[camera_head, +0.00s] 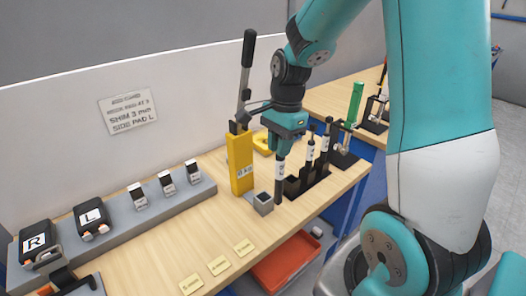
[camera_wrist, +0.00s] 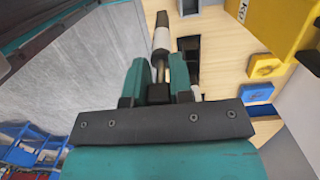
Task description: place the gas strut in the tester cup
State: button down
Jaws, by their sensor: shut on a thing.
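My gripper (camera_head: 282,150) points down over the bench, shut on a black gas strut (camera_head: 279,184) with a white label. The strut hangs about upright, its lower end just right of the small grey tester cup (camera_head: 263,208) in the picture. I cannot tell the gap between them or the height of the lower end. The cup stands at the foot of the yellow tester (camera_head: 240,163), which has a tall black lever. In the wrist view the strut (camera_wrist: 161,38) runs out between the teal fingers (camera_wrist: 161,75), and the tester (camera_wrist: 275,25) is at top right.
A black rack (camera_head: 318,183) with other struts stands close right of my gripper. A grey rail (camera_head: 160,213) with labelled blocks and R and L pads lies left. Yellow tags (camera_head: 218,265) lie in front.

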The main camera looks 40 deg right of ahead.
jog(key=w+p, duration=0.2)
jog(key=w, duration=0.4)
notch_tip(320, 180, down, 7)
jog(key=p, duration=0.2)
dwell(0.4)
jog(key=shift+a+f, duration=0.1)
jog(key=shift+f, duration=0.15)
jog(key=c, duration=1)
grip_release()
